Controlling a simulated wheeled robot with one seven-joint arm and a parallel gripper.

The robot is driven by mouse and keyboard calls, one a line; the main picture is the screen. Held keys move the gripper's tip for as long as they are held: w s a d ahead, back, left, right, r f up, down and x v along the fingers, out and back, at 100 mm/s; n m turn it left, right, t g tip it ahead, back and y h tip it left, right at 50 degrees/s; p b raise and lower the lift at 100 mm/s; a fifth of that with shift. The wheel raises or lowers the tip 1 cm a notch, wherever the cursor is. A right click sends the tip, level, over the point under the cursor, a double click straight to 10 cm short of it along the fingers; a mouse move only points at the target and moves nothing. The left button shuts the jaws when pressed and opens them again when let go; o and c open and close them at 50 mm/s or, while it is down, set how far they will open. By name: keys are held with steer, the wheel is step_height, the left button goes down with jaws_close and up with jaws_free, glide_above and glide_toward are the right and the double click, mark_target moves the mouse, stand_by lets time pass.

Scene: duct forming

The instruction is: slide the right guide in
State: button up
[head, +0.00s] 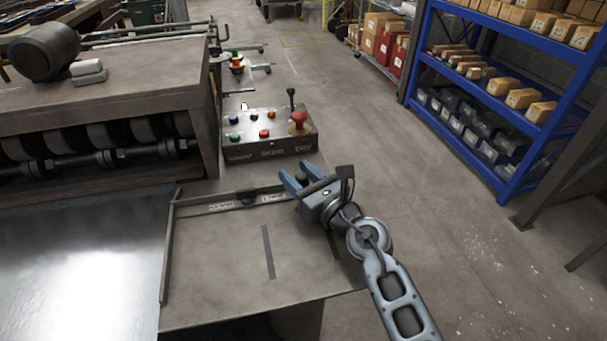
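A thin upright rail (166,262), which looks like the right guide, runs along the left edge of the grey side table, beside the shiny metal sheet (75,265). A flat crossbar (212,207) with small markings extends right from the rail's far end along the table's back edge. A small dark knob or clamp (248,201) sits on the crossbar. My gripper (293,178) is above the table's back right corner, right of the knob and the crossbar's end. Its two blue fingers are apart, with nothing seen between them. Part of the crossbar's right end may be hidden behind it.
A control box (268,133) with coloured buttons, a lever and a red knob stands just beyond my gripper. The roller machine (95,125) is at the left. The side table (215,262) has dark slots and is otherwise clear. A blue shelf (470,98) stands at the right.

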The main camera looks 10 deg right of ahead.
steer(key=shift+o, duration=1)
steer(key=shift+r, duration=0.3)
steer(key=shift+f, duration=0.1)
steer(key=shift+s+d+f, duration=0.1)
steer(key=shift+s, duration=0.1)
steer(key=v, duration=0.7)
steer(key=shift+s+b, duration=0.2)
steer(key=shift+b, duration=0.15)
